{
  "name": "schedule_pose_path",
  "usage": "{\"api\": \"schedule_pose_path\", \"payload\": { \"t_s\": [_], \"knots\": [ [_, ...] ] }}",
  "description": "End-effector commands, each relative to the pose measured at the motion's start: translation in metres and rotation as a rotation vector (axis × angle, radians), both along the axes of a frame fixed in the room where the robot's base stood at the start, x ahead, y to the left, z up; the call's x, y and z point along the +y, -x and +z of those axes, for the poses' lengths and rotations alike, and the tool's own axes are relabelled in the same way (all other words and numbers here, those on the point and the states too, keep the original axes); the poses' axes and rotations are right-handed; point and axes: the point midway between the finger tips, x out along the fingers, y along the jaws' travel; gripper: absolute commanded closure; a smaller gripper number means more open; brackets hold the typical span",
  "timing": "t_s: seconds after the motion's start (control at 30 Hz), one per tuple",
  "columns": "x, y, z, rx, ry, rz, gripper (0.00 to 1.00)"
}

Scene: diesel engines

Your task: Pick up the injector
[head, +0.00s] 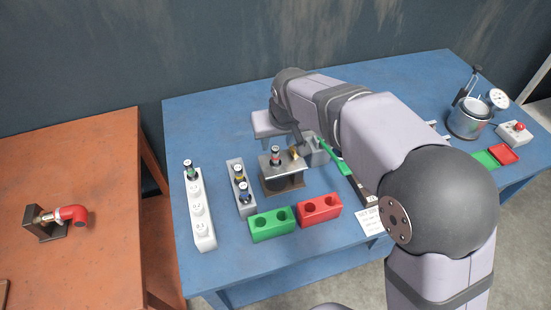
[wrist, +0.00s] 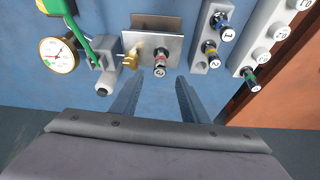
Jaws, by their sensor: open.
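A red-banded injector (head: 276,155) stands upright in a metal plate stand (head: 284,185); it also shows in the wrist view (wrist: 160,62). A yellow-banded injector (wrist: 210,48) and a blue-banded injector (wrist: 224,28) stand in a grey rack (head: 235,170). A green-banded injector (head: 190,170) stands at the far end of a white rack (head: 202,225). My gripper (wrist: 157,97) is open, with nothing between its fingers. In the wrist view the red-banded injector appears just beyond the fingertips, roughly between them. In the head view my arm and the stand hide the fingers.
A green block (head: 272,225) and a red block (head: 320,208), both with holes, lie in front of the stand. A device with a green lever (head: 333,156) and a gauge (wrist: 58,55) stands close beside it. A brass fitting (wrist: 131,58) is next to the red-banded injector.

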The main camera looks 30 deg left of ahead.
Motion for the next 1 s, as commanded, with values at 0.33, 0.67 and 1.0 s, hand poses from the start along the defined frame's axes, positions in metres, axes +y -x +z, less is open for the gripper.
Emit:
{"api": "schedule_pose_path", "payload": {
  "t_s": [0.33, 0.67, 1.0],
  "knots": [
    [0.004, -0.006, -0.019, 0.002, 0.001, 0.0, 0.59],
    [0.008, -0.011, -0.037, 0.004, 0.005, 0.001, 0.59],
    [0.016, -0.02, -0.067, 0.001, 0.003, 0.001, 0.59]
  ]
}}
